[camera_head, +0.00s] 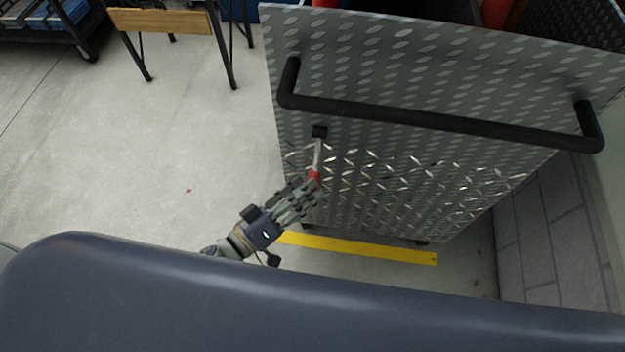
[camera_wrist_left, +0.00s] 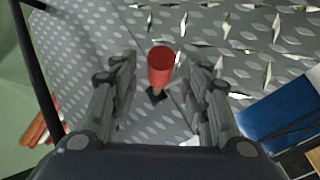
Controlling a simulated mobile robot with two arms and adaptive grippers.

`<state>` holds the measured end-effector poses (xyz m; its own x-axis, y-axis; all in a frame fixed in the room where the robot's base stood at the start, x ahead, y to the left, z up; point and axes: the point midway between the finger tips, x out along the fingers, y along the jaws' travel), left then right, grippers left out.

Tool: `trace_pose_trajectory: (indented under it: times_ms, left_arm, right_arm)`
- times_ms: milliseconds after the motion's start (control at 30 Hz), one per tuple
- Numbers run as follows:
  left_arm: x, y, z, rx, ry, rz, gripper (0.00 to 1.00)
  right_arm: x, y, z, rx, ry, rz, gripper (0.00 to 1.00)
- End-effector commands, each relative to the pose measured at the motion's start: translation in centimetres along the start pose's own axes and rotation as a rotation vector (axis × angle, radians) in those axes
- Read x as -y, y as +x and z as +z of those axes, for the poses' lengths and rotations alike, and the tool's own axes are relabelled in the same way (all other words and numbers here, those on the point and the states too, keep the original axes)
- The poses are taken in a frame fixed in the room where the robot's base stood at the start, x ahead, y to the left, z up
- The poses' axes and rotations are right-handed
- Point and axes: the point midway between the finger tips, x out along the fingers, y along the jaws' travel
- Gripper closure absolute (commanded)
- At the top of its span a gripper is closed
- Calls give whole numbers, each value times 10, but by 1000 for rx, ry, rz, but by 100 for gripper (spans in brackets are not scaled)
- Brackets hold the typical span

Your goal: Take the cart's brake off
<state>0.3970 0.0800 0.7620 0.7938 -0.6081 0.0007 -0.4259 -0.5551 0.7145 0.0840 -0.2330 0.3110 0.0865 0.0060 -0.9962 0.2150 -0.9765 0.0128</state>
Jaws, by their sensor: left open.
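The cart (camera_head: 400,175) is a grey diamond-plate box with a black push handle (camera_head: 430,118) across its near face. Its brake lever (camera_head: 317,155) hangs from a small black mount (camera_head: 320,131) below the handle's left end and has a red grip at its lower end. My left gripper (camera_head: 310,187) is at that red grip. In the left wrist view the red grip (camera_wrist_left: 160,68) lies between the two open fingers of the left gripper (camera_wrist_left: 162,85), with gaps on both sides. My right gripper is not in view.
A yellow floor strip (camera_head: 360,248) lies below the cart. A wooden-topped stand (camera_head: 160,20) and a wheeled rack with blue bins (camera_head: 50,18) stand at the upper left. A block wall (camera_head: 555,235) is close on the right. The floor left of the cart is clear.

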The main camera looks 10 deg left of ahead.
Motion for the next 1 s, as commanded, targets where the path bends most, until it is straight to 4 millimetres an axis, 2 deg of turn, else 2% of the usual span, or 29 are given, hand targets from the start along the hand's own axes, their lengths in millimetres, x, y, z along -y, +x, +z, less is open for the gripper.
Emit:
trace_pose_trajectory:
  times_ms: [33,200,567,633,767,1000]
  left_arm:
    - [-1,9,-1,-2,0,2,57]
    - [0,26,0,-1,-1,-1,57]
    - [0,32,0,0,0,-1,57]
    - [0,32,0,0,0,-1,68]
    - [0,31,0,0,0,-1,98]
    - [0,31,0,2,-1,-2,100]
  right_arm:
    - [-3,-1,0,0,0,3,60]
    - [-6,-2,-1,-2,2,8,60]
    - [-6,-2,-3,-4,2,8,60]
    - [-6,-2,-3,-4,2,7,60]
    - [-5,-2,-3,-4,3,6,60]
    - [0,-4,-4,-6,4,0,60]
